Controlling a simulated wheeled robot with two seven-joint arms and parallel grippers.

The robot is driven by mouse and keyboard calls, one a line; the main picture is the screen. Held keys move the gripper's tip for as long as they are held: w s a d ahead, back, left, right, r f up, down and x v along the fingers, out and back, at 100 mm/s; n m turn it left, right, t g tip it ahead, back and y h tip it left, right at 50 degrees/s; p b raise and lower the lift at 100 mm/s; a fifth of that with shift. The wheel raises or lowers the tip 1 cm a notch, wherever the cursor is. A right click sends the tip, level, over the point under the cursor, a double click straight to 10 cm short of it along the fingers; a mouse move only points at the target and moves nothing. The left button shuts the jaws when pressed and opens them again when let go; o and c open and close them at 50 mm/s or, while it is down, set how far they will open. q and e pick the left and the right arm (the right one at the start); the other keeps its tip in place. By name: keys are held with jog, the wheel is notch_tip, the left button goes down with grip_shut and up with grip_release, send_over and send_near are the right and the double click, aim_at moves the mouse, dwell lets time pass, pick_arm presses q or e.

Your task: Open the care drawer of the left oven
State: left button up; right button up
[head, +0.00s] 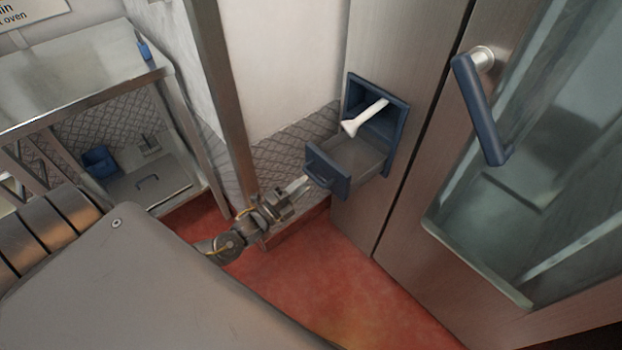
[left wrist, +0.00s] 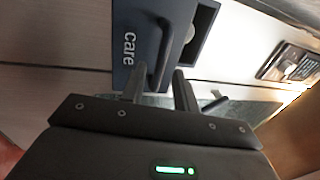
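The blue care drawer (head: 342,182) is pulled out of its dark blue housing (head: 401,140) in the oven's steel front panel. Its clear tray shows behind the blue front. The drawer front, lettered "care", also shows in the left wrist view (left wrist: 128,30). Its bar handle (left wrist: 163,50) faces my left gripper. My left gripper (head: 302,185) is just in front of the drawer front. In the left wrist view its two fingers (left wrist: 159,88) stand apart, with the handle's end between or just beyond them; contact cannot be told. My right gripper is not in view.
A white scoop-like piece (head: 364,118) sticks out of the housing above the tray. The oven door (head: 540,190) with its blue handle (head: 482,110) stands to the right. A steel post (head: 222,100) and steel table (head: 85,90) are left. Red floor (head: 320,275) is clear below.

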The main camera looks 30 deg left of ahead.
pick_arm(q)
jog(key=v, duration=0.6)
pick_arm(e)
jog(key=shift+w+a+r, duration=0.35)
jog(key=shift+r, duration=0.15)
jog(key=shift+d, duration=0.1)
